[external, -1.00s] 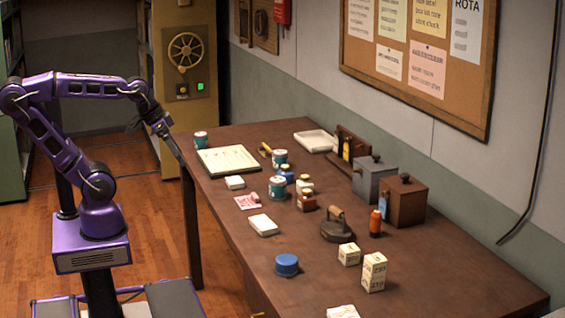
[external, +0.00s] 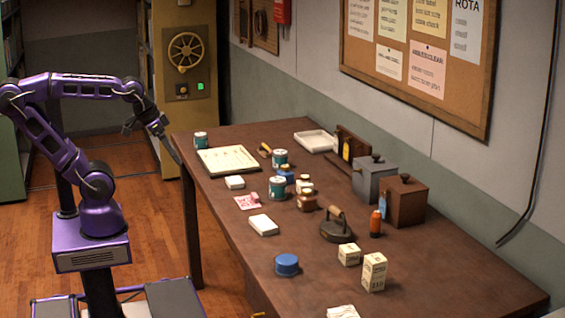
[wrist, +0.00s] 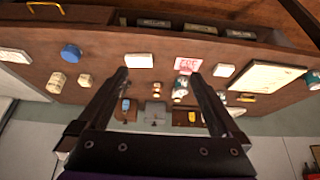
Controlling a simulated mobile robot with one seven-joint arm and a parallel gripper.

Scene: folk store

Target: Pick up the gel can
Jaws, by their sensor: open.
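Several teal-and-white cans stand upright on the brown table: one at the far left corner (external: 200,141), one behind the middle (external: 280,158) and one nearer (external: 278,188). A low blue round tin (external: 287,264) sits near the front edge; it also shows in the wrist view (wrist: 71,52). No label is readable, so I cannot tell which is the gel can. My gripper (wrist: 158,75) is open and empty, apart from all cans. In the external view it hangs by the table's far left corner. In the wrist view, a teal can (wrist: 180,90) shows beside the right finger.
Small bottles, a flat iron (external: 337,228), an orange bottle (external: 376,223), cream boxes (external: 374,272) and a grey metal box (external: 374,179) crowd the table's middle and back. A cream board (external: 228,160) lies at the far left. The front right tabletop is mostly clear.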

